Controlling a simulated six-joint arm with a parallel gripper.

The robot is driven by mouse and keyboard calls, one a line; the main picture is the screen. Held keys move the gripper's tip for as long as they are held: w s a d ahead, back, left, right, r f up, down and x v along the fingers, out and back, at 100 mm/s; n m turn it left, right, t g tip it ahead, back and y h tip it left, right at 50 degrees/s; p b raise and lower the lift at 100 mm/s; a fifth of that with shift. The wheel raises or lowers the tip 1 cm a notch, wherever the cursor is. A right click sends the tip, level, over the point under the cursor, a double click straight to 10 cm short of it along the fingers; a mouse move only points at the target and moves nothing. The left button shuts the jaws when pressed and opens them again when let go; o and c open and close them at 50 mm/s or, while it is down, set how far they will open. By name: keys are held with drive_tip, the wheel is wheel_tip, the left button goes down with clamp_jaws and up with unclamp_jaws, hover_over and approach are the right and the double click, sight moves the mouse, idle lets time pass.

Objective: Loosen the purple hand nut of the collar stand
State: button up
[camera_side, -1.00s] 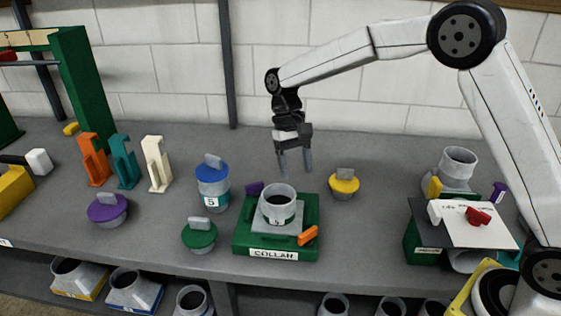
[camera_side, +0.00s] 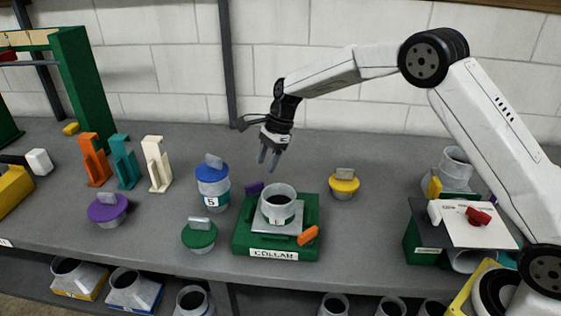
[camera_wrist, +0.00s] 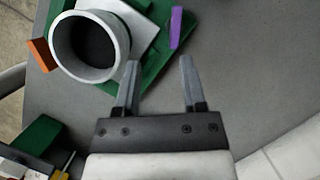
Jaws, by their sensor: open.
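The collar stand (camera_side: 243,240) is a green block labelled COLLAR, and it holds a grey round collar (camera_side: 279,204) on a light plate. Its purple hand nut (camera_side: 254,188) sticks up at the back left, and an orange hand nut (camera_side: 308,236) sits at the front right. My gripper (camera_side: 268,160) is open and empty, above and behind the stand. In the wrist view the purple hand nut (camera_wrist: 176,27) lies beyond the fingertips (camera_wrist: 160,75), nearly ahead of the right finger and apart from it. The collar (camera_wrist: 60,45) and orange hand nut (camera_wrist: 42,55) are at the left.
A blue-lidded can (camera_side: 212,188) and a green-lidded piece (camera_side: 199,236) stand left of the stand. A yellow-lidded piece (camera_side: 343,185) is to its right. A second green stand with a white plate (camera_side: 470,225) is farther right. The bench behind the stand is clear.

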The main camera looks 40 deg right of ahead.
sight(255, 184)
drive_tip(key=shift+w+d+f+m+t, duration=0.15)
drive_tip(key=shift+w+m, duration=0.2)
drive_tip(key=shift+m, duration=0.15)
drive_tip(key=shift+w+d+f+m+t, duration=0.1)
drive_tip(key=shift+w+f+m+t, duration=0.05)
drive_tip(key=shift+w+m, duration=0.3)
drive_tip(key=shift+s, duration=0.1)
drive_tip(key=shift+x, duration=3.9)
drive_tip(key=shift+r, duration=0.1)
clamp_jaws()
